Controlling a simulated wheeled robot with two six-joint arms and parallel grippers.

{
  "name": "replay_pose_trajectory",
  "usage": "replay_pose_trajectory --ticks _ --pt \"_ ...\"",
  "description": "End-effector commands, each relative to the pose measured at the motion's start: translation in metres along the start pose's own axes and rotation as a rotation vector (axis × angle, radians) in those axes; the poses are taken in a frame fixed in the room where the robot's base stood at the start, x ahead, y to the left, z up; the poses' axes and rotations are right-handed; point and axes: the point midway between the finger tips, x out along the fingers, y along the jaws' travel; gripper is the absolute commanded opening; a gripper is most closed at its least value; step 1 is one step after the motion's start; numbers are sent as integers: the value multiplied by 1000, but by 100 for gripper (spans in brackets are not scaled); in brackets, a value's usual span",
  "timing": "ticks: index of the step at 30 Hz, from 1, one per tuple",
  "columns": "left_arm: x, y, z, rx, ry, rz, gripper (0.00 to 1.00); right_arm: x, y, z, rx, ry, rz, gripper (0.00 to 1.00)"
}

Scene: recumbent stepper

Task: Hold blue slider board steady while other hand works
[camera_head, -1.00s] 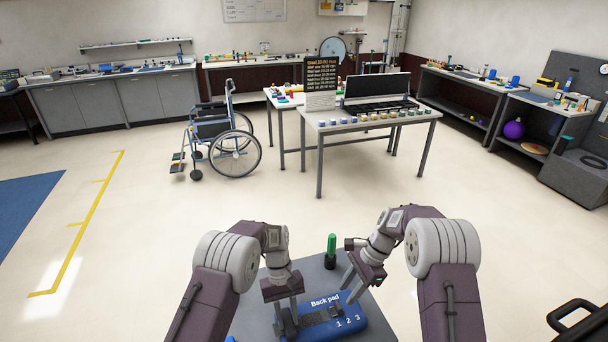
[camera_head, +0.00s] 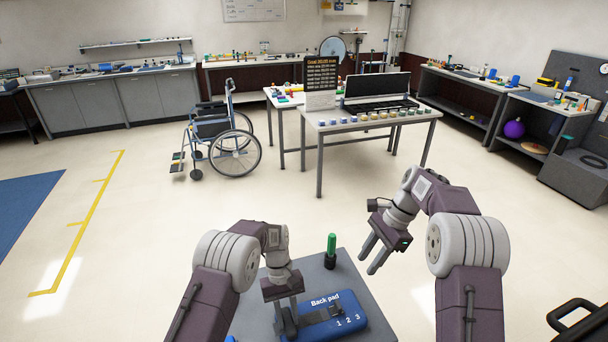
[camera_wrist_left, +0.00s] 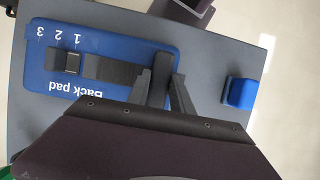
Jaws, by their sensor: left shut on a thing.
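The blue slider board (camera_head: 350,309), marked "Back pad" and 1 2 3, lies flat on a grey tabletop; it also shows in the left wrist view (camera_wrist_left: 110,45). Its dark slider (camera_wrist_left: 66,62) sits on a dark strip beside the 1. My left gripper (camera_head: 287,327) is shut on the board's end opposite the numbers; in the left wrist view its fingers (camera_wrist_left: 164,90) are at a dark part there. The exact contact is partly hidden. My right gripper (camera_head: 374,264) is raised right of the tabletop, clear of the board, with its fingers apart and empty.
A green-handled piece (camera_head: 331,248) stands upright behind the board on the grey tabletop (camera_head: 318,276). A blue block (camera_wrist_left: 240,92) lies beyond the board's gripped end. A wheelchair (camera_head: 222,140) and a white table (camera_head: 370,122) stand farther off, with open floor between.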

Motion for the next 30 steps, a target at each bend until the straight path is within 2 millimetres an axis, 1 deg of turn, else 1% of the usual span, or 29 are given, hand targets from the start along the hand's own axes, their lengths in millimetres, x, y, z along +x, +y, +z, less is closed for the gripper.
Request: replay_pose_trajectory --ticks 7,8,9,10,11,19,22,23,25,30 --pt "0 0 0 0 0 0 0 -2 0 0 0 0 0 35" --pt "0 0 0 0 0 0 30 -2 0 0 0 0 0 35" --pt "0 0 0 0 0 0 41 -2 0 0 0 0 0 35" --pt "0 0 0 0 0 0 49 -2 0 0 0 0 0 35" --pt "0 0 0 0 0 0 52 -2 0 0 0 0 0 35" --pt "0 0 0 0 0 0 52 -2 0 0 0 0 0 35" --pt "-7 0 -1 0 2 2 52 -2 0 0 0 0 0 35" --pt "-12 1 -1 0 3 2 52 -2 0 0 0 0 0 35" --pt "-27 1 -1 0 4 3 52 -2 0 0 0 0 0 35" --pt "-72 1 -2 0 5 3 52 -2 0 0 0 0 0 35"
